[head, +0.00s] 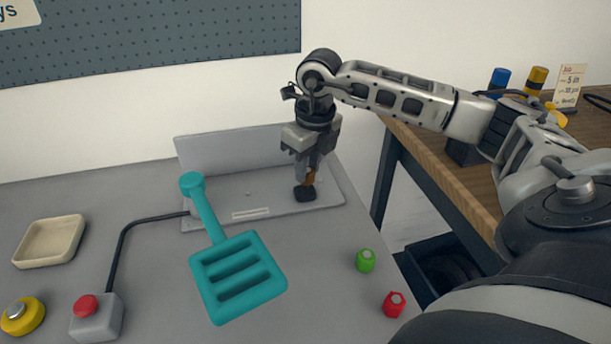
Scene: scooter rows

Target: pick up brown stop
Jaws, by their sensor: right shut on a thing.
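The brown stop (310,178) shows as a small brown piece between the fingers of my right gripper (308,170). A dark block (304,193) is at its lower end, over the grey tray-like fixture (268,192). My right gripper points down and is shut on the brown stop; the fingers hide part of it. I cannot tell whether the dark block touches the fixture's floor. My left gripper is not in view.
A teal slotted paddle (262,300) lies in front of the fixture. A green piece (365,260) and a red piece (394,304) stand at right. A wooden table (440,158) stands right.

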